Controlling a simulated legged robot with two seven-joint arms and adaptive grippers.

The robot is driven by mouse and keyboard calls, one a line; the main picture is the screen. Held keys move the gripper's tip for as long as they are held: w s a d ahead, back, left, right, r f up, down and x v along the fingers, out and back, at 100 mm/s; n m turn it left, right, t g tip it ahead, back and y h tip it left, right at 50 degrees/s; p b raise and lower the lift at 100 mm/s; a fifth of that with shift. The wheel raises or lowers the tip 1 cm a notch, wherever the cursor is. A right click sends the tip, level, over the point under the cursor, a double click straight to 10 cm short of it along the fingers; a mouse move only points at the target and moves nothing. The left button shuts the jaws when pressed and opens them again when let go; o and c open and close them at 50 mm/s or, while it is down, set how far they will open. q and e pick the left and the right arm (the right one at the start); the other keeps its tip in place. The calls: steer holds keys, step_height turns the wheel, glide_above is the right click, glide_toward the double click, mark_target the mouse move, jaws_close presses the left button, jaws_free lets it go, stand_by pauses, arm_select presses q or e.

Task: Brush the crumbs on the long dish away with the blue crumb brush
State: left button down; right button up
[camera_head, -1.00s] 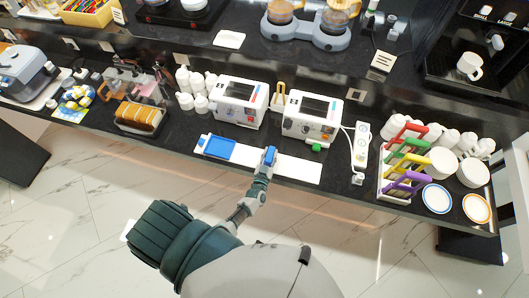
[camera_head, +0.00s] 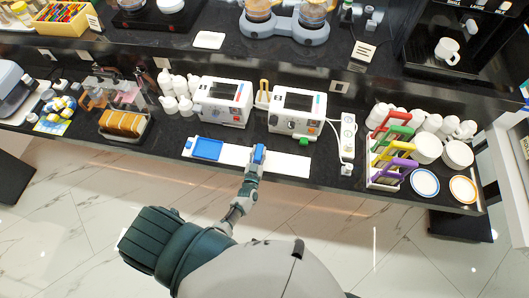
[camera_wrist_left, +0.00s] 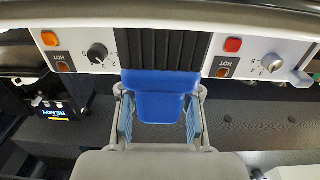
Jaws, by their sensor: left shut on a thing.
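The long white dish (camera_head: 285,163) lies along the front edge of the dark counter. The blue crumb brush (camera_wrist_left: 158,100) is held between the fingers of my left gripper (camera_wrist_left: 159,125). In the head view the blue brush (camera_head: 259,153) shows at the tip of my left gripper (camera_head: 256,161), over the middle of the long dish. I cannot tell whether the brush touches the dish. Crumbs are too small to make out. My right gripper is not in view.
A blue tray (camera_head: 207,149) sits at the left end of the dish. Two white toasters (camera_head: 223,101) (camera_head: 296,114) stand close behind it. A power strip (camera_head: 347,138) and a rack with coloured handles (camera_head: 384,166) stand to the right.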

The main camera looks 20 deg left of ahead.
arm_select(q)
steer(key=shift+s+a, duration=0.3)
steer(key=shift+a, duration=0.95)
steer(key=shift+s+a, duration=0.3)
steer(key=shift+a, duration=0.95)
steer(key=shift+s+a, duration=0.3)
steer(key=shift+a, duration=0.95)
steer(key=shift+s+a, duration=0.25)
steer(key=shift+a, duration=0.7)
steer(key=shift+s+a, duration=0.2)
steer(key=shift+a, duration=0.75)
step_height(320, 180, up, 8)
steer(key=shift+p, duration=0.4)
